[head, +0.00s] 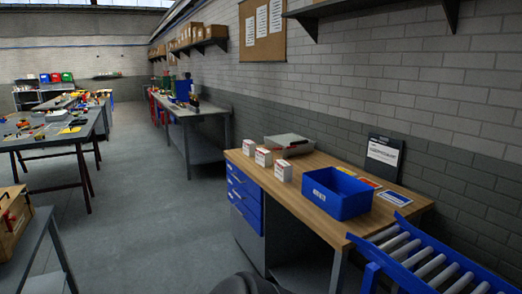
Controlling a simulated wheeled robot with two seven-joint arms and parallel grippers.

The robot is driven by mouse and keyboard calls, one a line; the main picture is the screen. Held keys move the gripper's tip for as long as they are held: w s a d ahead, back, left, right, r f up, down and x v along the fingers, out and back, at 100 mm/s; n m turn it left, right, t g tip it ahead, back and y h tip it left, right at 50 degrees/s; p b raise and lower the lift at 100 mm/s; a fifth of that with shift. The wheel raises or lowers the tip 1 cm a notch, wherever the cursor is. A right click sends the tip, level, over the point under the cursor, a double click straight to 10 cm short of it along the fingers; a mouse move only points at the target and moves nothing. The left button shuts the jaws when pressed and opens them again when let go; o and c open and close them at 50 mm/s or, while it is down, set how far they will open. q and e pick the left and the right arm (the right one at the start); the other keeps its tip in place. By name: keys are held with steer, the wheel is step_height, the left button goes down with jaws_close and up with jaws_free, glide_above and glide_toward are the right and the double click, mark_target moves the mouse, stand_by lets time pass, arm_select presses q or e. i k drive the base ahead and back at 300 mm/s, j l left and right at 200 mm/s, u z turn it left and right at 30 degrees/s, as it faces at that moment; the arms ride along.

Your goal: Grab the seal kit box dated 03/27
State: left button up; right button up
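Three small white boxes with reddish markings stand in a row on the wooden bench top, left of the blue bin. They are the far box (248,147), the middle box (263,157) and the near box (283,171). Their printing is too small to read, so I cannot tell which one is dated 03/27. All three look upright and apart from each other. Neither of my grippers shows in the head view.
The wooden bench (310,213) carries a blue bin (351,206), a grey flat device (287,142), cards (394,198) and a dark sign (383,159). A blue-framed roller conveyor (430,268) adjoins at right. A dark table (50,145) stands left; the floor (150,205) between is clear.

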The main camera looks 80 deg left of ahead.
mark_target(250, 147)
steer(key=u, duration=2.9)
steer(key=i+j+z, duration=0.45)
steer(key=i+j, duration=0.5)
steer(key=i, duration=0.75)
steer(key=i+j+z, duration=0.4)
steer(key=i+j, duration=1.1)
steer(key=i, duration=0.05)
